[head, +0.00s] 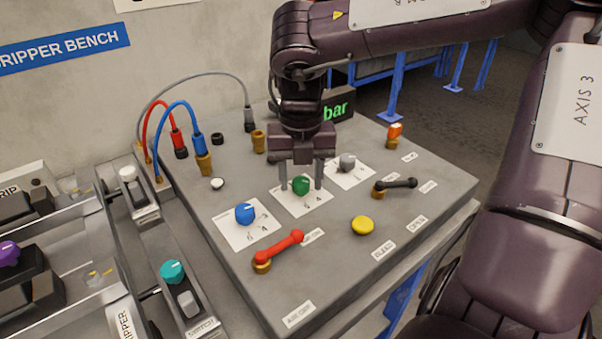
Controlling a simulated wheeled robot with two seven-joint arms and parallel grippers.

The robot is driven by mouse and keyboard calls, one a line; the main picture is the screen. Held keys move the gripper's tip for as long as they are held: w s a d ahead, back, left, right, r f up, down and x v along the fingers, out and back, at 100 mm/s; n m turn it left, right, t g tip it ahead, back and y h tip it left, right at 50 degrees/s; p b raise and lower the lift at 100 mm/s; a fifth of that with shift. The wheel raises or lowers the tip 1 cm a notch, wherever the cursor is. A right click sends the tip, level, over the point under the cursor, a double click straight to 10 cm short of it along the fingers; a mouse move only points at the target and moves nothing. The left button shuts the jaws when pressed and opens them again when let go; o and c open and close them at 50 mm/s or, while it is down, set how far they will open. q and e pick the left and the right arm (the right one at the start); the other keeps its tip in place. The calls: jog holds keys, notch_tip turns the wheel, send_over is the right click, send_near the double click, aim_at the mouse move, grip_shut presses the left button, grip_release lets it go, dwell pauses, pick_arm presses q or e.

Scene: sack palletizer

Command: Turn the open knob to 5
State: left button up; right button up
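A green knob (301,186) stands on a white dial card (296,209) in the middle of the grey panel. My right gripper (301,183) points down over it, one finger on each side. Gaps show between the fingers and the knob, so the gripper looks open. A blue knob (245,214) on its own card is to the left, and a grey knob (347,162) on another card is to the right. The dial digits are small and partly hidden, and I cannot read the green knob's setting. I cannot tell which knob is the open knob. My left gripper is not in view.
A red lever (280,251), a yellow button (362,225) and a black lever (396,187) lie near the panel's front. Hoses with blue (199,143) and red (177,139) fittings rise at the back left. A display (337,108) stands behind the gripper.

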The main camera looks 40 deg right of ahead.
jog(key=c, duration=0.8)
jog(key=shift+o, duration=0.2)
jog(key=shift+m, duration=0.5)
jog(key=m, duration=0.3)
jog(key=shift+m, duration=1.6)
jog(key=shift+m+b, duration=0.3)
jog(key=shift+m, duration=0.4)
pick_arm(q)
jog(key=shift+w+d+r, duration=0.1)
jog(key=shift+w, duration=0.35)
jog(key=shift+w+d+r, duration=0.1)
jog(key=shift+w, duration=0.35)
pick_arm(e)
jog(key=shift+m, duration=0.6)
